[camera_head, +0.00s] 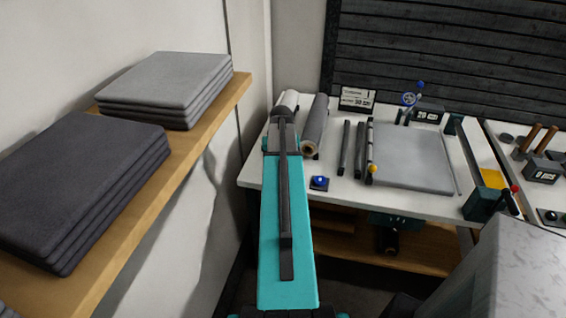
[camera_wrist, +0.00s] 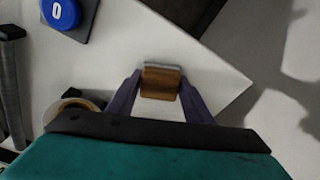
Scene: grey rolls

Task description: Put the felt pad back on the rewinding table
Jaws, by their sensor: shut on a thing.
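In the wrist view, my gripper (camera_wrist: 160,76) is shut on a small brown block with a pale grey edge, which looks like the felt pad (camera_wrist: 160,85). The two fingers grip it from either side. It shows against the white top of the rewinding table (camera_wrist: 215,78), near a corner. I cannot tell whether it touches the table. In the head view, the rewinding table (camera_head: 275,173) stands ahead, and my arm hides the gripper and the pad.
A blue button (camera_head: 320,181) on a dark plate lies by the front edge. A grey roll (camera_head: 315,125), slim dark bars (camera_head: 345,148) and a grey sheet (camera_head: 410,157) lie on the table. At left, a wooden shelf (camera_head: 185,160) holds folded grey stacks (camera_head: 165,85). A grey block (camera_head: 515,265) is front right.

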